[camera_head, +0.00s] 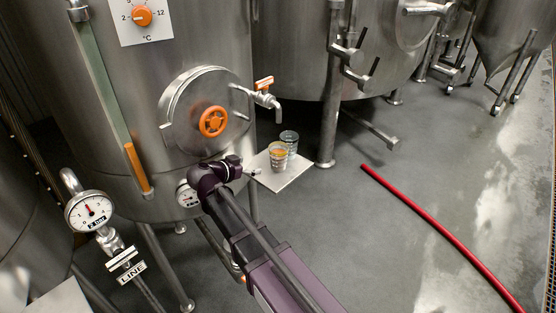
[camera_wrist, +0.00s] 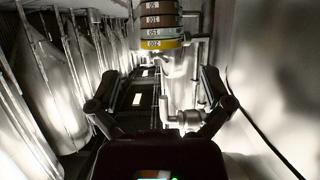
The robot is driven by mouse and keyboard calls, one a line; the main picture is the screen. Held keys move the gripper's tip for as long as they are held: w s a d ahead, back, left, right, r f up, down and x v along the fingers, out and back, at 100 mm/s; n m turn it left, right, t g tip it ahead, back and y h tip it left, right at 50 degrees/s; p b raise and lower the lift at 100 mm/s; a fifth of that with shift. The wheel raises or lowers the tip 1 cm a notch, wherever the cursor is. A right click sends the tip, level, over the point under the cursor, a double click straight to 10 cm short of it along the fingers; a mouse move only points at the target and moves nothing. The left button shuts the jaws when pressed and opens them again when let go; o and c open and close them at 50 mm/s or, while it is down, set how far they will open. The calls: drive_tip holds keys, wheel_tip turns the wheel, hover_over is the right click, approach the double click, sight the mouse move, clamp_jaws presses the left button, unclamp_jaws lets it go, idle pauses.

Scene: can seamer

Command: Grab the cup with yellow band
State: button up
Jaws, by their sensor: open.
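Two small clear cups stand on a light square plate (camera_head: 283,178) below the steel tank's tap in the head view. The front cup (camera_head: 278,163) shows a yellowish-orange tint near its top. The rear cup (camera_head: 289,138) looks bluish grey and partly hides behind it. My gripper (camera_head: 250,172) is just left of the cups, apart from them. In the wrist view my gripper (camera_wrist: 160,82) is open, its two fingers spread wide with nothing held.
A tap with an orange handle (camera_head: 264,83) hangs above the cups. The tank's round hatch (camera_head: 212,121) is close behind my gripper. A tank leg (camera_head: 328,130) stands right of the plate. A red hose (camera_head: 440,233) lies on the otherwise open floor.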

approach(284, 148)
drive_tip(key=shift+w+f, duration=0.2)
drive_tip(key=shift+f, duration=0.3)
drive_tip(key=shift+r+b+x, duration=0.1)
drive_tip(key=shift+b+x, duration=0.4)
drive_tip(key=shift+x, duration=1.1)
drive_tip(key=shift+r+b+x, duration=0.15)
drive_tip(key=shift+b+x, duration=0.3)
drive_tip(key=shift+x, duration=1.2)
drive_tip(key=shift+d, duration=0.1)
drive_tip(key=c, duration=1)
drive_tip(key=shift+o, duration=0.2)
drive_tip(key=shift+r, duration=0.2)
